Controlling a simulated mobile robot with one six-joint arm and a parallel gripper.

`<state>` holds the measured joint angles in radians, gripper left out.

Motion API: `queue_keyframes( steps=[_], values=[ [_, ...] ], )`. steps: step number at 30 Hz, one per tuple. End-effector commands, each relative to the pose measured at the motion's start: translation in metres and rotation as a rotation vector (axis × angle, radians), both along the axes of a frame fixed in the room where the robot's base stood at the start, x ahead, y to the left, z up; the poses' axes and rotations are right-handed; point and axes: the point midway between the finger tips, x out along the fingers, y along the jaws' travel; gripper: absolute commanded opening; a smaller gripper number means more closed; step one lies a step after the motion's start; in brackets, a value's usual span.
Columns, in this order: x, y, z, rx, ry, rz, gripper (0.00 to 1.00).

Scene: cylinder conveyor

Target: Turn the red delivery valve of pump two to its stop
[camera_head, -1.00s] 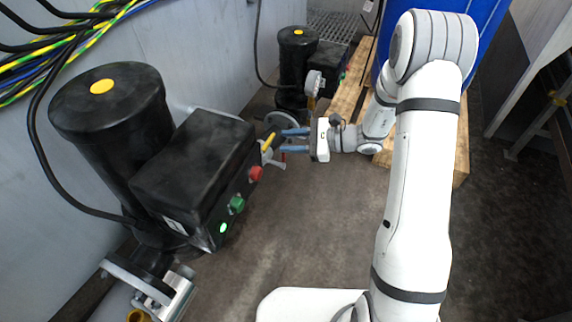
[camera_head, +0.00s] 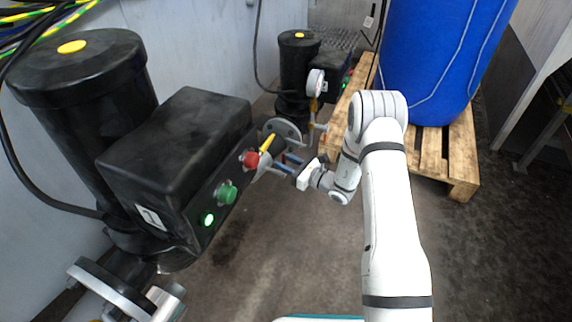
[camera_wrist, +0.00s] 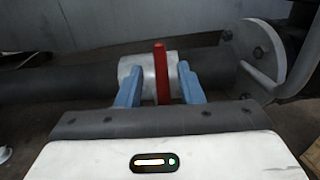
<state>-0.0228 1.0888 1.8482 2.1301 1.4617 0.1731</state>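In the wrist view the red valve handle (camera_wrist: 161,74) stands upright in front of a pale metal valve body on a dark pipe (camera_wrist: 60,85). My gripper (camera_wrist: 160,84) is open, with one blue finger on each side of the handle and a visible gap on both sides. In the head view my gripper (camera_head: 285,163) is beside the near black pump (camera_head: 85,115), just right of its yellow lever (camera_head: 267,143). The red handle is mostly hidden there by the fingers.
The near pump's black box carries a red button (camera_head: 251,159), a green button (camera_head: 227,192) and a lit green lamp (camera_head: 208,219). A second pump (camera_head: 298,65) with a gauge (camera_head: 315,83) stands behind. A blue drum (camera_head: 440,60) is on a wooden pallet (camera_head: 462,165). Floor in front is clear.

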Motion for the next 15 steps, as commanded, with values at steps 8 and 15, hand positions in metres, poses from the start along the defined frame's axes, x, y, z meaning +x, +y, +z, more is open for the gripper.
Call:
queue_keyframes(
  steps=[8, 15],
  values=[
    [0.0056, 0.0092, 0.0005, 0.000, 0.000, 0.000, 0.34],
    [0.0054, 0.0089, 0.0005, 0.000, 0.000, 0.000, 0.25]
  ],
)
